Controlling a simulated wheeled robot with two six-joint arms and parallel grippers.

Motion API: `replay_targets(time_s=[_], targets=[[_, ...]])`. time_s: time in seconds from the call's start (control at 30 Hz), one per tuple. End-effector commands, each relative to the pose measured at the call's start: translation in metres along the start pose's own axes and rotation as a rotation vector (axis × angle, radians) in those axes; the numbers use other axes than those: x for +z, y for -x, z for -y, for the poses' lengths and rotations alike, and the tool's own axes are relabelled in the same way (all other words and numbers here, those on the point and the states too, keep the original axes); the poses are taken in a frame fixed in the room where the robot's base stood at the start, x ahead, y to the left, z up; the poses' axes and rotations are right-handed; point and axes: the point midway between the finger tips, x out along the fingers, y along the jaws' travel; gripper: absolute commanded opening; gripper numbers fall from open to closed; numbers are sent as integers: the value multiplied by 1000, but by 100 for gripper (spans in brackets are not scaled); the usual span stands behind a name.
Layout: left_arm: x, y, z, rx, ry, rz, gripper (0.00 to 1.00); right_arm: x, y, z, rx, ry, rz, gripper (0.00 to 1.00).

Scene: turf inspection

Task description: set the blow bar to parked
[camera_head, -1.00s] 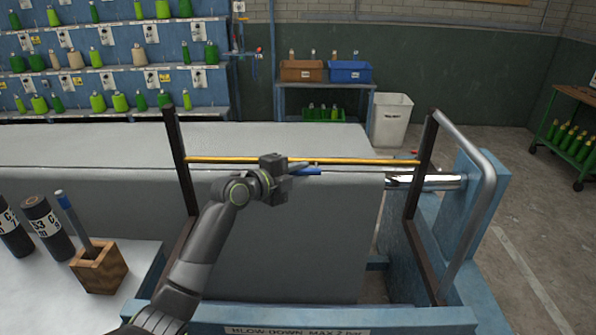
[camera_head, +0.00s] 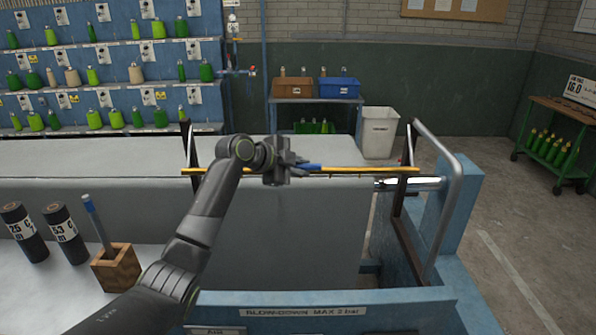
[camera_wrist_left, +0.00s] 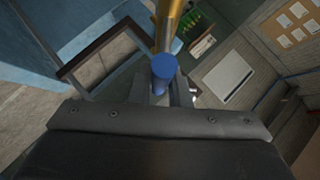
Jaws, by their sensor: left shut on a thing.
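The blow bar (camera_head: 345,169) appears as a thin yellow rail running left to right between two dark uprights, above the grey turf sheet. A blue grip (camera_head: 313,167) shows at its middle. My left gripper (camera_head: 288,167) is at the rail's middle, shut on the blue grip, whose round end (camera_wrist_left: 164,68) shows between the fingers in the left wrist view. The yellow rail (camera_wrist_left: 168,22) runs away beyond it there. The fingers hide part of the grip. My right gripper is in neither view.
A bent grey tube guard (camera_head: 452,190) and blue machine frame (camera_head: 460,215) stand right of the rail. A wooden block with a blue-tipped tool (camera_head: 117,268) and two dark rolls (camera_head: 66,236) sit at left. A white bin (camera_head: 380,132) stands behind.

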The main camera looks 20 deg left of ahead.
Motion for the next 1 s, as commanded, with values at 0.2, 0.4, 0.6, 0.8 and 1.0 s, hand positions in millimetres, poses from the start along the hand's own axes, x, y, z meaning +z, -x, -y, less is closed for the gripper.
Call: replay_targets(time_s=[0.2,0.4,0.6,0.8,1.0], targets=[[-19,18,24,-19,-14,-2,0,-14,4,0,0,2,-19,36],[-28,28,36,-20,-14,-1,0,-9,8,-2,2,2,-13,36],[-33,34,46,-21,-13,0,0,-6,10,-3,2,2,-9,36],[-35,37,50,-21,-12,1,0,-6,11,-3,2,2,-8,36],[-36,38,51,-21,-13,3,0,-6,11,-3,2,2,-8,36]])
